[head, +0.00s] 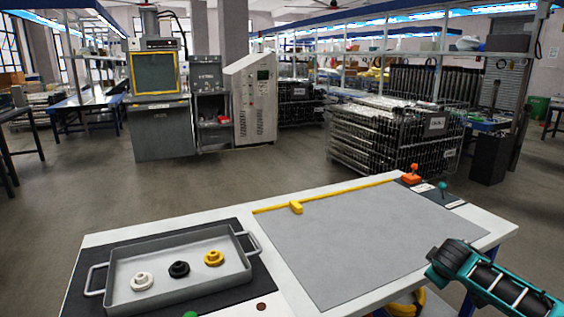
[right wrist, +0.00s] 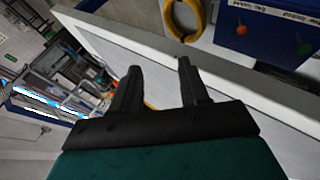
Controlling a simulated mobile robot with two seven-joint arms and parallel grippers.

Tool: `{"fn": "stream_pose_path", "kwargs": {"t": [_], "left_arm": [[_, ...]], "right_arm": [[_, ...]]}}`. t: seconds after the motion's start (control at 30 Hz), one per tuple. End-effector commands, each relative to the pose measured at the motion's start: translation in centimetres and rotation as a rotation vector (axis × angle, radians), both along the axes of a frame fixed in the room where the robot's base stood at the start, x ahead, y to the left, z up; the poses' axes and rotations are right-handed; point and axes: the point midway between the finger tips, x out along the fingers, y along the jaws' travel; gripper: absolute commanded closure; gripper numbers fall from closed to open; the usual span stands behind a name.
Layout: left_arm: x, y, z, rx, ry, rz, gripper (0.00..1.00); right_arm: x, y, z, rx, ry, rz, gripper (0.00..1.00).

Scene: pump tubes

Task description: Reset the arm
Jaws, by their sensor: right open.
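My right arm, teal and black, comes in at the lower right of the head view, over the right edge of the white table (head: 493,234). In the right wrist view my right gripper (right wrist: 158,70) is open, its two black fingers apart with nothing between them. The table's pale edge and a yellow ring (right wrist: 171,28) show beyond the fingers. No part of my left arm or gripper is in view.
A grey tray (head: 113,267) on a black mat holds white (head: 142,281), black (head: 179,269) and yellow (head: 213,258) round parts. A grey mat (head: 345,245) is clear apart from a yellow bar and block (head: 296,207). Orange (head: 411,174) and teal (head: 443,187) knobs stand at the far right corner.

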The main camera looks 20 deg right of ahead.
Motion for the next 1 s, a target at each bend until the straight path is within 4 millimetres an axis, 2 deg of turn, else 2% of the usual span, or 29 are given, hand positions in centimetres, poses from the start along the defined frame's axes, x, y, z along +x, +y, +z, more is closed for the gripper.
{"fn": "stream_pose_path", "kwargs": {"t": [0.03,0.1,0.3,0.5,0.67,1.0], "left_arm": [[0.0,0.0,0.0,0.0,0.0,0.0,0.55],[0.0,0.0,0.0,0.0,0.0,0.0,0.55],[0.0,0.0,0.0,0.0,0.0,0.0,0.55],[0.0,0.0,0.0,0.0,0.0,0.0,0.55],[0.0,0.0,0.0,0.0,0.0,0.0,0.55],[0.0,0.0,0.0,0.0,0.0,0.0,0.55]], "right_arm": [[-0.9,1.8,-1.8,-0.009,0.006,0.084,0.55],[-1.8,4.5,-3.6,-0.012,-0.002,0.201,0.55],[-6.1,13.1,-7.6,0.035,-0.032,0.518,0.55],[-11.0,20.4,-9.1,0.126,-0.071,0.744,0.55],[-14.9,25.3,-9.1,0.21,-0.105,0.881,0.55],[-15.9,32.0,-10.8,0.445,-0.248,0.679,0.55]]}}
